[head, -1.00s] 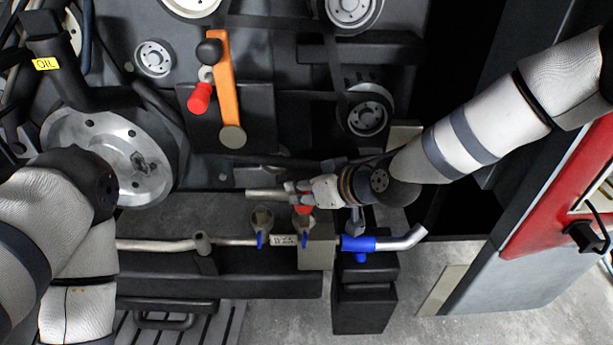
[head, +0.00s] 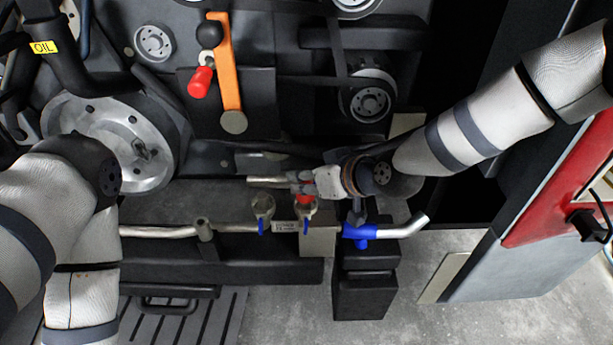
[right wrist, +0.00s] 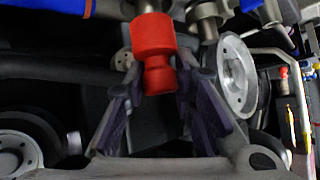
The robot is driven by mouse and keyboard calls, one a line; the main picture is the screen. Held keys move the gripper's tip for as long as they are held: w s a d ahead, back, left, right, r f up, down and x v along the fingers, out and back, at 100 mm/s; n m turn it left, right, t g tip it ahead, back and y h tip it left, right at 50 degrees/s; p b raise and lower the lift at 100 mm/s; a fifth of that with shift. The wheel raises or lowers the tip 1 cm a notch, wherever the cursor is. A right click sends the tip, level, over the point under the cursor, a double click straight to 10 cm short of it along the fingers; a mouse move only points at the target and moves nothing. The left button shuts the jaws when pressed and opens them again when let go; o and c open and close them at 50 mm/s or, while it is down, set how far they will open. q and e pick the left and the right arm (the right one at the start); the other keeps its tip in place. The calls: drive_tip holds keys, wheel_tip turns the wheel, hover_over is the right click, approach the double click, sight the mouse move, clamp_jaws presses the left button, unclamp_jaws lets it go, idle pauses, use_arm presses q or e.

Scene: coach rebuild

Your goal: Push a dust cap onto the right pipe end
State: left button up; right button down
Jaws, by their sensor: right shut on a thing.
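A red dust cap (right wrist: 153,50) sits between the fingers of my right gripper (right wrist: 155,95), which is shut on it. In the head view the gripper (head: 300,181) comes in from the right, with the red cap (head: 305,196) below its fingers. The cap is right at the top of the right pipe end (head: 309,210); I cannot tell whether it is seated on it. In the right wrist view a grey pipe part (right wrist: 148,5) shows just beyond the cap. The left pipe end (head: 263,205) stands beside it, bare. My left gripper is out of view.
Blue valve handles hang below both pipe ends. A blue fitting with a bent silver pipe (head: 400,229) lies to the right. An orange lever (head: 227,70) and red cylinder (head: 201,82) are above. A red panel (head: 555,190) stands at the right.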

sight(306, 195)
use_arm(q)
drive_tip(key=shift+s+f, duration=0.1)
use_arm(e)
drive_tip(key=shift+f, duration=0.35)
idle(0.5)
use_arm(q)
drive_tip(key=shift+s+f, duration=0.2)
use_arm(e)
drive_tip(key=shift+f, duration=0.6)
use_arm(q)
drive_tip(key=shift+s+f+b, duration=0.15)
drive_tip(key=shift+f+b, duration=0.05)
drive_tip(key=shift+b, duration=0.2)
use_arm(e)
drive_tip(key=shift+f, duration=0.65)
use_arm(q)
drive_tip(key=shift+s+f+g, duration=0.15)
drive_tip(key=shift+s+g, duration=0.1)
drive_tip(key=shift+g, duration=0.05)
use_arm(e)
drive_tip(key=shift+f, duration=0.55)
drive_tip(key=c, duration=1.3)
unclamp_jaws()
drive_tip(key=shift+s+f, duration=0.1)
